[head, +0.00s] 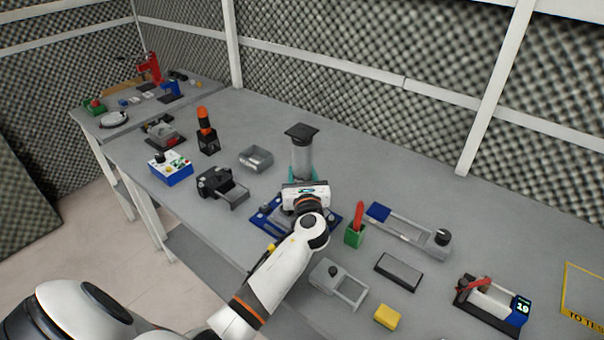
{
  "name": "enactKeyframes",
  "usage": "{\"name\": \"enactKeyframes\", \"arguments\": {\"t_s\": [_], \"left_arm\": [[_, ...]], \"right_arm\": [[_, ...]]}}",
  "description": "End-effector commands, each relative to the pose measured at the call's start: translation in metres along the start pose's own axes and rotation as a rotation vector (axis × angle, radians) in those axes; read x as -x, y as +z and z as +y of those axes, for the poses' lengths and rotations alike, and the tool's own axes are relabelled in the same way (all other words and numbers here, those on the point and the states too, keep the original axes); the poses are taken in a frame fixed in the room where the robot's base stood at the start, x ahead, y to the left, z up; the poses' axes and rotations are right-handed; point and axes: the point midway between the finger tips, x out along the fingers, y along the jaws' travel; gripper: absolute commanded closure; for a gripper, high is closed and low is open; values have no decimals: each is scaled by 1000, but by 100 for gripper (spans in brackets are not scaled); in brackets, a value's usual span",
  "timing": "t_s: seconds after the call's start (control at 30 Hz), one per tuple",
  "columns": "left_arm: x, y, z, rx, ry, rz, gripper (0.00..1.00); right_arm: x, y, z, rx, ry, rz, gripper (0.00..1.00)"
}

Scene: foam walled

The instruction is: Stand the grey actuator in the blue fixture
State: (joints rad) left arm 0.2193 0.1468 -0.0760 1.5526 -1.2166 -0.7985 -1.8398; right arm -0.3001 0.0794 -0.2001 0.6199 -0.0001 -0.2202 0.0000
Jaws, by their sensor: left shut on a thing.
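The grey actuator (302,160) is an upright grey cylinder with a black square cap. It stands above the blue fixture (267,219), a blue plate on the table. My left gripper (300,182) comes in from the front and is shut on the actuator's lower part. The gripper and wrist hide the actuator's base and the middle of the fixture, so I cannot tell whether the base touches the fixture. My right gripper is not in view.
A green holder with a red tool (354,237) stands close to the right of the fixture. A dark clamp device (218,184) and a small grey tray (256,158) lie to the left. A yellow block (387,316) is near the front. The table behind the actuator is clear.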

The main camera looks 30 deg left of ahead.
Motion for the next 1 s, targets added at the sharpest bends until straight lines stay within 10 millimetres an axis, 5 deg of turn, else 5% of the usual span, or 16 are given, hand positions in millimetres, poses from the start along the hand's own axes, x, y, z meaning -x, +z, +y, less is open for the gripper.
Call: {"name": "enactKeyframes", "arguments": {"t_s": [1.0], "left_arm": [[0, -1, 0, 1, 0, 4, 100]], "right_arm": [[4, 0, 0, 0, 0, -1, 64]]}}
